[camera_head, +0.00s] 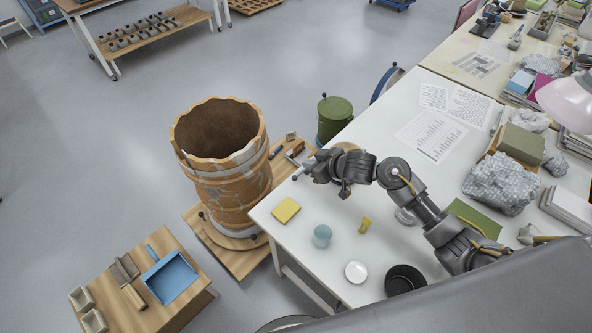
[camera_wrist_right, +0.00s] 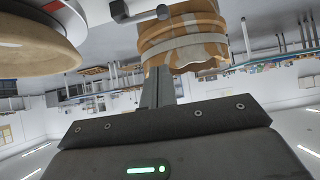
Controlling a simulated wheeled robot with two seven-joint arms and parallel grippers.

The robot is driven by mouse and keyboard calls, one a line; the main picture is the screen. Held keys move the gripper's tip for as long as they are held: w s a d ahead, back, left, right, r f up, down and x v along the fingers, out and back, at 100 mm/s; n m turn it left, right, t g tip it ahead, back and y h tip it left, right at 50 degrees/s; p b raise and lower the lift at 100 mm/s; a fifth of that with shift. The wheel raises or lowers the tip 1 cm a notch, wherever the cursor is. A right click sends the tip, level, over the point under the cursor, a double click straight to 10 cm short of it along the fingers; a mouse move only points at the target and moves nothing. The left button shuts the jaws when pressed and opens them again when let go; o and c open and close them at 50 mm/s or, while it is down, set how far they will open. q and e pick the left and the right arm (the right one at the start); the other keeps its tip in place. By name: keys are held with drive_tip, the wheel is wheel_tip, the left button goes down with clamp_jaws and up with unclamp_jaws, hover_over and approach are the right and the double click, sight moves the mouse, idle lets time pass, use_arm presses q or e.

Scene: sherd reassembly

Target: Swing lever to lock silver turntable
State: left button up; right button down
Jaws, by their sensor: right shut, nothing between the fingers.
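A large orange-brown vessel (camera_head: 222,165) with pale patches stands on a round turntable (camera_head: 232,240) on a wooden base beside the white table. A small dark knob (camera_head: 201,214) shows at the turntable's left side. My right gripper (camera_head: 312,172) reaches over the table's far left corner, right of the vessel. Its fingers (camera_wrist_right: 158,88) are shut and empty. The vessel (camera_wrist_right: 185,38) appears inverted there. My left gripper is out of view.
A yellow pad (camera_head: 286,210), a blue jar (camera_head: 322,235) and a black bowl (camera_head: 404,280) sit on the white table. A green drum (camera_head: 334,117) stands behind its edge. A low wooden stand with a blue dustpan (camera_head: 168,276) is at lower left. Open floor lies left.

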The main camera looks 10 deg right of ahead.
hover_over(298, 175)
drive_tip(key=w+a, duration=0.1)
drive_tip(key=w, duration=0.1)
drive_tip(key=f, duration=0.5)
drive_tip(key=shift+w+a+f, duration=0.1)
drive_tip(key=shift+a+f, duration=0.1)
drive_tip(key=shift+s+d+f+p, duration=0.4)
drive_tip(key=shift+s+f, duration=0.15)
drive_tip(key=shift+f, duration=0.1)
drive_tip(key=shift+s+d+f+p, duration=0.35)
drive_tip(key=shift+s+f, duration=0.2)
drive_tip(key=shift+f, duration=0.2)
